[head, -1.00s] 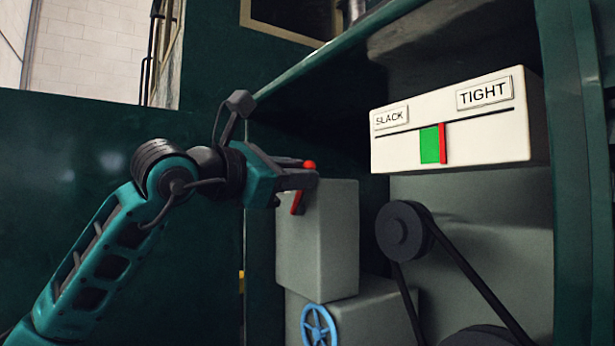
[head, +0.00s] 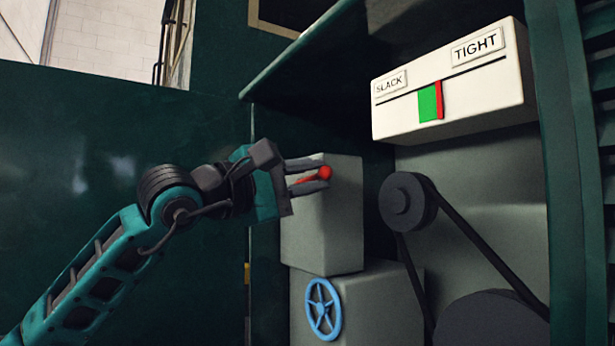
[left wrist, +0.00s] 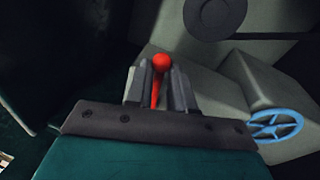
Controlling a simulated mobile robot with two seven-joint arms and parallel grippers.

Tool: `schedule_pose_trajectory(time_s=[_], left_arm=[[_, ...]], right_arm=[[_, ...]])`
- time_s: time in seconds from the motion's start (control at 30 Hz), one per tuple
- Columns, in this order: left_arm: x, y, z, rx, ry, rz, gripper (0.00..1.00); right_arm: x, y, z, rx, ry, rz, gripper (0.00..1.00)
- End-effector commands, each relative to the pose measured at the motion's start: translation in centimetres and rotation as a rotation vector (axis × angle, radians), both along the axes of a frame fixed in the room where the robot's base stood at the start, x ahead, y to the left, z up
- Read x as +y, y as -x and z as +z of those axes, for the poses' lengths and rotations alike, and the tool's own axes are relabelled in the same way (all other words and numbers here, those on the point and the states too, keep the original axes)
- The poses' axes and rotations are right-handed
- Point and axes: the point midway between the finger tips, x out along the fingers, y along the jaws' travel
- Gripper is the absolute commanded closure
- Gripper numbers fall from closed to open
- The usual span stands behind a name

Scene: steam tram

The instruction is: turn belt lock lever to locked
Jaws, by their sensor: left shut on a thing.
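The belt lock lever (head: 325,173) is red with a ball end and sits at the front of a grey box (head: 322,235). My left gripper (head: 308,175) is shut on the lever, with a finger on each side of its shaft. The lever lies nearly level in the head view, its ball to the right just past the fingertips. In the left wrist view the lever (left wrist: 157,92) stands between the two fingers (left wrist: 158,88), with the ball above them. The lever's pivot is hidden by the gripper. My right gripper is not in view.
A blue handwheel (head: 323,309) is on a lower grey box. A white gauge (head: 450,85) marked SLACK and TIGHT is at upper right, its red pointer at the green band's right edge. A pulley and belt (head: 405,205) are at right. Green panels surround the recess.

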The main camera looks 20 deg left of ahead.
Motion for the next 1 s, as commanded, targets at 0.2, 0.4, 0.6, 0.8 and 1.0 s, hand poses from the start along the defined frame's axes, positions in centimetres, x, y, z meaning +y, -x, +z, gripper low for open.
schedule_pose_trajectory(time_s=[0.2, 0.4, 0.6, 0.8, 1.0], left_arm=[[0.0, 0.02, -0.85, -0.065, -0.084, 0.0, 1.0], [0.01, 0.0, -1.13, -0.094, -0.122, 0.0, 1.0], [0.01, -0.02, -1.22, -0.104, -0.134, 0.0, 1.0], [-0.02, -0.03, -1.26, -0.102, -0.135, 0.0, 1.0], [-0.03, -0.04, -1.3, -0.101, -0.136, -0.001, 0.67]], right_arm=[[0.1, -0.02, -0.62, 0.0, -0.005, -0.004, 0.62], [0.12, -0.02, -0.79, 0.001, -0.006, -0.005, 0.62], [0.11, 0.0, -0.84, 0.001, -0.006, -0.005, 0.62], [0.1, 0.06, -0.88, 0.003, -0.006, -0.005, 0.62], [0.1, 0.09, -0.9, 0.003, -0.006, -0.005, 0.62]])
